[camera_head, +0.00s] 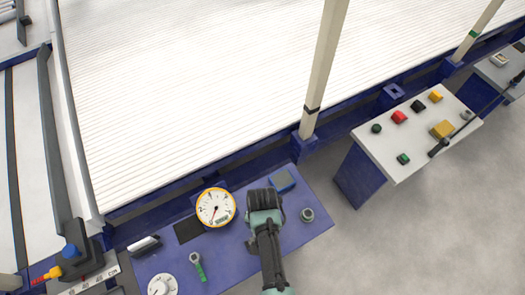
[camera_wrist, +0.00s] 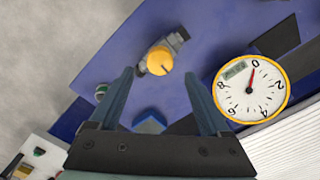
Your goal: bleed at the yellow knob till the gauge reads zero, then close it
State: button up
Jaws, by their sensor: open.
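The yellow knob (camera_wrist: 160,60) sits on a grey metal valve body (camera_wrist: 176,39) on the blue panel in the wrist view. My gripper (camera_wrist: 158,76) is open, its two fingers apart. The knob shows between and slightly beyond the fingertips, with no visible contact. In the head view my gripper (camera_head: 264,200) is over the panel and the knob is hidden. The round yellow-rimmed gauge (camera_wrist: 250,88) is right of the fingers in the wrist view. Its red needle points close to the 0 mark. The gauge also shows left of my gripper in the head view (camera_head: 216,207).
The blue panel (camera_head: 240,255) also carries a green-handled part (camera_head: 198,267), a white dial (camera_head: 162,286), a blue box (camera_head: 282,180) and a small round knob (camera_head: 307,214). A separate button console (camera_head: 375,150) stands at right. Grey floor lies between.

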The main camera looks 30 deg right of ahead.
notch_tip(320, 180, up, 8)
jog(key=p, duration=0.1)
jog(key=shift+f, duration=0.25)
dwell(0.4)
